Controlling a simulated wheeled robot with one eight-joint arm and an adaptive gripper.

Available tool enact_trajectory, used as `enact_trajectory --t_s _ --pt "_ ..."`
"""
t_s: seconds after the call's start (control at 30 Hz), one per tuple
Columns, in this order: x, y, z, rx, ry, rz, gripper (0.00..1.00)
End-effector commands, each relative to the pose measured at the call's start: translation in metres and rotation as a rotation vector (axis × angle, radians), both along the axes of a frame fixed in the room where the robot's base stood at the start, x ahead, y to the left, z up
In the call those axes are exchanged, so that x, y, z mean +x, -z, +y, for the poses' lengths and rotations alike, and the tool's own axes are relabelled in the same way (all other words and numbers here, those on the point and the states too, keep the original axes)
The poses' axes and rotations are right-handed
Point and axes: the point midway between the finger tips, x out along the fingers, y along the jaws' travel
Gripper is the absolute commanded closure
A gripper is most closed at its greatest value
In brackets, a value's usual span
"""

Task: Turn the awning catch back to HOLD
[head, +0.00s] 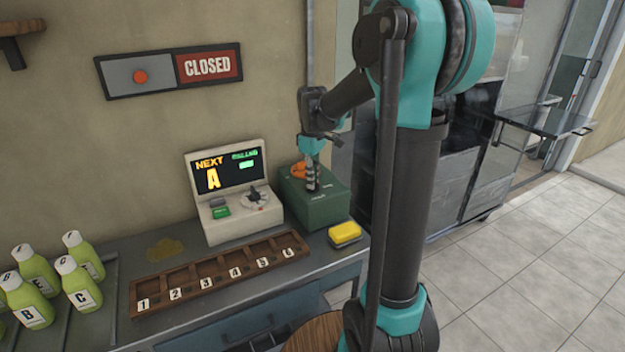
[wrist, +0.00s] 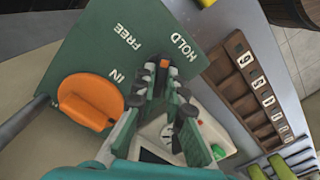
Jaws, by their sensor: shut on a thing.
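The green box (wrist: 95,60) fills the left of the wrist view and carries the words FREE, HOLD and IN. It also stands on the counter in the head view (head: 330,205). My gripper (wrist: 159,78) is over its top face, its fingers closed around the awning catch, which they mostly hide. A small orange bit (wrist: 165,63) shows at the fingertips, close to the HOLD word and to the right of FREE. A large orange rounded handle (wrist: 87,103) lies beside my gripper, near IN. In the head view my gripper (head: 312,184) reaches down onto the box.
A display unit (head: 232,215) reading NEXT A stands left of the box. A numbered wooden rack (head: 205,284) lies in front. A yellow sponge-like block (head: 345,233) is near the counter's right edge. Green bottles (head: 35,270) stand at left. A CLOSED sign (head: 208,66) hangs on the wall.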

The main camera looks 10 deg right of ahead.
Motion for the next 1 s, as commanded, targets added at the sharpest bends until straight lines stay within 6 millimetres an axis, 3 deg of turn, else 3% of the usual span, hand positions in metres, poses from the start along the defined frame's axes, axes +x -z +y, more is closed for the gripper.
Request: enact_trajectory --t_s 0.5,1.0 --pt "0.0006 -0.0004 0.0000 0.000 0.436 -0.001 1.00" --pt "0.0007 -0.0004 -0.0001 0.000 0.605 -0.001 1.00"
